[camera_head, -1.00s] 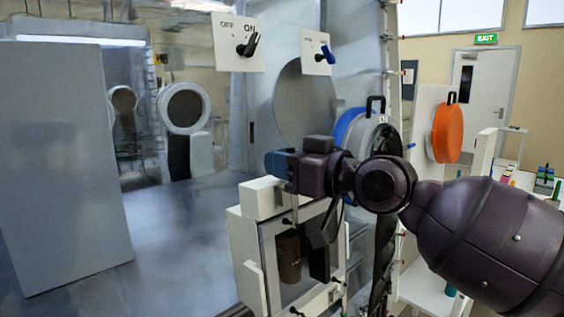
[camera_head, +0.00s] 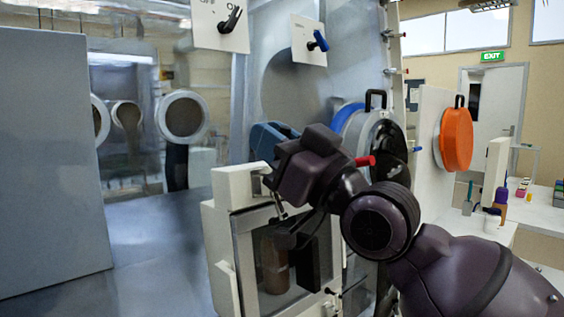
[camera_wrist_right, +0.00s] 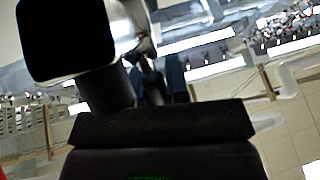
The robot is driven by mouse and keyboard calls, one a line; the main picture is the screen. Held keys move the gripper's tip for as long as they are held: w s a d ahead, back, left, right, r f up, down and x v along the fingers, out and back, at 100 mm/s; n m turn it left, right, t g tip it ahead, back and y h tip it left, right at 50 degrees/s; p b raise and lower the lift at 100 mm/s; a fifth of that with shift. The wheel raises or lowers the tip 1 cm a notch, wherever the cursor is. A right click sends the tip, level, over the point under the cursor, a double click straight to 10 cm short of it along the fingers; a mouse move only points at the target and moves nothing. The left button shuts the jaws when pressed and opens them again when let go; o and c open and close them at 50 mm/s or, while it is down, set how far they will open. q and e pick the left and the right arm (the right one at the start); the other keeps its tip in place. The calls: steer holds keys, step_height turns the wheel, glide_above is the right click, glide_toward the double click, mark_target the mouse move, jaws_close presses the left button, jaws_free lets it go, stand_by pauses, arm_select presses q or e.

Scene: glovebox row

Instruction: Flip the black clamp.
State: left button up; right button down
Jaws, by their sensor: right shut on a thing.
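The black clamp (camera_head: 279,207) is at the top edge of the small white box with a glass door (camera_head: 222,235), in the middle of the head view. My right gripper (camera_head: 291,230) reaches down in front of the door's upper part. Its fingers are shut on the clamp, though the dark fingers and dark clamp are hard to tell apart. In the right wrist view the grip is blurred and partly hidden by dark parts in front. My left gripper is not in view.
A brown cylinder (camera_head: 273,262) stands behind the door glass. A blue-rimmed round port cover (camera_head: 344,122), a red handle (camera_head: 364,161) and an orange disc (camera_head: 456,140) are to the right. A black OFF/ON switch (camera_head: 231,20) and a blue switch (camera_head: 318,41) are above. A grey panel (camera_head: 50,150) stands left.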

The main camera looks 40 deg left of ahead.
steer(key=shift+w+d+f+n+g+y+b, duration=0.15)
steer(key=shift+d+n+g+y+b, duration=0.2)
steer(key=shift+y+b, duration=0.35)
steer(key=shift+d, duration=0.1)
steer(key=c, duration=1.1)
jaws_free()
steer(key=shift+s, duration=0.2)
steer(key=shift+w+d+f, duration=0.1)
steer(key=shift+d+f, duration=0.05)
steer(key=shift+d, duration=0.15)
arm_select(q)
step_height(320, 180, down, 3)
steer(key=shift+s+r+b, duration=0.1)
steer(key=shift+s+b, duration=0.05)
steer(key=shift+b, duration=0.5)
arm_select(e)
steer(key=v, duration=1)
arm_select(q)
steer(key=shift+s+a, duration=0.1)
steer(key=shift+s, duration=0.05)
